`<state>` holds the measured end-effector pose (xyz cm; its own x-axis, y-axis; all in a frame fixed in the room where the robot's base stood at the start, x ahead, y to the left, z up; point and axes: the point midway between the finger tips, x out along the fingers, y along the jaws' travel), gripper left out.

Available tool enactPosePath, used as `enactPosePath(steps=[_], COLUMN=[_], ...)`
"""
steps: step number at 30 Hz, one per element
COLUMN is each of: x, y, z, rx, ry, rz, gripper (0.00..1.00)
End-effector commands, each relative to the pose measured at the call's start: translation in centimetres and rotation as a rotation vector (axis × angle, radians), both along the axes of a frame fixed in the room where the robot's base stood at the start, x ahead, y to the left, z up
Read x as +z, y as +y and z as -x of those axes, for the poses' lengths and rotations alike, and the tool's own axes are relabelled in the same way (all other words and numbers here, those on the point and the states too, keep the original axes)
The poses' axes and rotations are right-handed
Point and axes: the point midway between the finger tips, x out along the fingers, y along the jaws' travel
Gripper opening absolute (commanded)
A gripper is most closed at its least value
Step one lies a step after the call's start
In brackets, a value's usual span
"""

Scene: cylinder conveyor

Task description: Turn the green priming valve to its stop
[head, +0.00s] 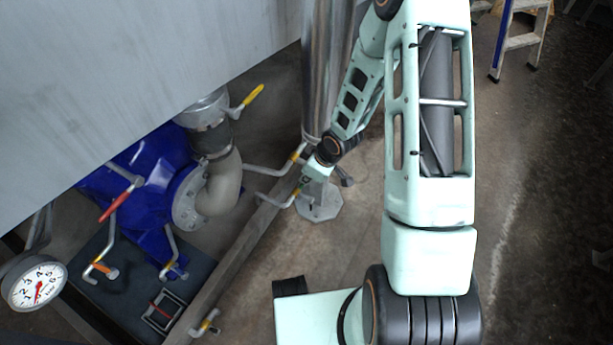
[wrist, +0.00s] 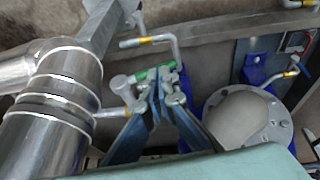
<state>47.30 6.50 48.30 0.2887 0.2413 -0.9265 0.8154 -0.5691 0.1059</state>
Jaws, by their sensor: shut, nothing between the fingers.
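The green priming valve shows in the wrist view as a short green handle (wrist: 145,76), partly hidden behind my fingertips. My gripper (wrist: 164,76) is shut and empty, its fingertips close together right at the handle. I cannot tell whether they touch it. In the head view my gripper (head: 308,178) is beside the metal frame rail, near the foot of the steel column. The green handle cannot be made out there, and the valve's angle is unclear.
A blue pump (head: 150,185) with a grey elbow pipe (head: 224,185) stands left of my gripper. Bent pipes with yellow bands (head: 265,170) reach close to it. A steel column (head: 325,75) rises behind. A large grey tank (head: 120,65) overhangs the left. Floor at right is open.

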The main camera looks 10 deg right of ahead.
Motion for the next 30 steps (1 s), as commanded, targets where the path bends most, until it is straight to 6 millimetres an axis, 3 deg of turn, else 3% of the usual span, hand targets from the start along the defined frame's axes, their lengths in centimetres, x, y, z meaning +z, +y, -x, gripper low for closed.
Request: enactPosePath(steps=[30], x=[-0.96], y=[0.18], z=[0.25], rx=[0.000], ry=[0.000], rz=[0.000], gripper=[0.00])
